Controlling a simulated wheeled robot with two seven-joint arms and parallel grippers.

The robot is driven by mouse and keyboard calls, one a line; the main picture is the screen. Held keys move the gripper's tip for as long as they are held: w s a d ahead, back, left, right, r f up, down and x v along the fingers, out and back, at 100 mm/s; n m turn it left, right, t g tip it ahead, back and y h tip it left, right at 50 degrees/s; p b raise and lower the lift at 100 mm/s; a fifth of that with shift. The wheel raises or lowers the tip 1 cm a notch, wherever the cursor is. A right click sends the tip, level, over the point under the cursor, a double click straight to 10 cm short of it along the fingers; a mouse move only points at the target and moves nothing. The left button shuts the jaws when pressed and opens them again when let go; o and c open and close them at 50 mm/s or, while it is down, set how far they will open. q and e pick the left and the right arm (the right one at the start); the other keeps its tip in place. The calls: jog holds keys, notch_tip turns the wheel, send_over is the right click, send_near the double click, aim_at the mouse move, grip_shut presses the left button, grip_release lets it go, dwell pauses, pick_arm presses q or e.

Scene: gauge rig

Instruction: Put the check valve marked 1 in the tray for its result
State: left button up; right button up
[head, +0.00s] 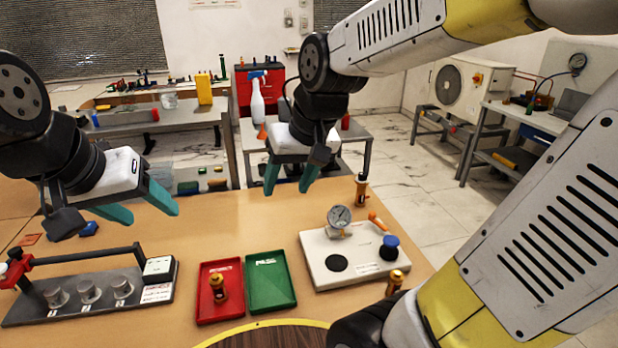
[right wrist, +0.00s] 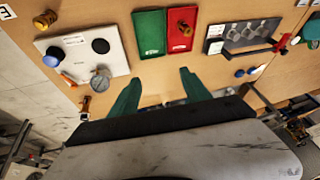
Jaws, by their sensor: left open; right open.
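Three brass check valves are on the table. One (head: 217,287) stands in the red tray (head: 204,312), one (head: 361,190) stands behind the gauge rig, and one (head: 395,283) stands at its front right corner. I cannot read which is marked 1. The green tray (head: 270,283) is empty, right of the red one. The white gauge rig (head: 318,258) has a dial gauge (head: 339,217), an orange lever, a blue knob (head: 389,247) and a bare black round pad. My right gripper (head: 289,182) is open and empty above the table's back. My left gripper (head: 148,207) is open and empty at the left.
A dark rack (head: 85,290) with several grey fittings and a raised bar stands left of the trays. A round brown surface (head: 270,335) lies at the front. A side table behind holds a spray bottle (head: 257,100). The table between rack and rig's back is clear.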

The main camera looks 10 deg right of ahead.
jog(key=s+d+r+m+t, duration=0.1)
jog(key=s+d+r+t, duration=0.1)
jog(key=s+d, duration=0.3)
jog(key=shift+s+r, duration=0.4)
jog(key=shift+s, duration=0.5)
dwell(0.4)
